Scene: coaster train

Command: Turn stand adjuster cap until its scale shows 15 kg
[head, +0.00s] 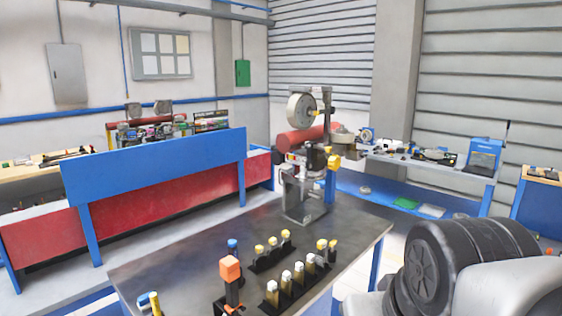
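A metal test stand (303,193) stands upright on the far part of the dark-topped table (190,240). A round pale dial (301,110) sits near its top, seen at an angle; no reading can be made out. Small yellow parts (333,162) show on the stand's right side. I cannot tell which part is the adjuster cap, and its scale cannot be read from here. My arm fills the lower right, well in front of the stand and apart from it. My gripper is not in view.
On the table, several yellow-topped pieces (285,277) stand in dark racks. A tool with an orange block top (231,269) stands at the front. A blue-and-red bench (160,167) is behind at left, and a cluttered side bench (417,161) at right. The table's left middle is clear.

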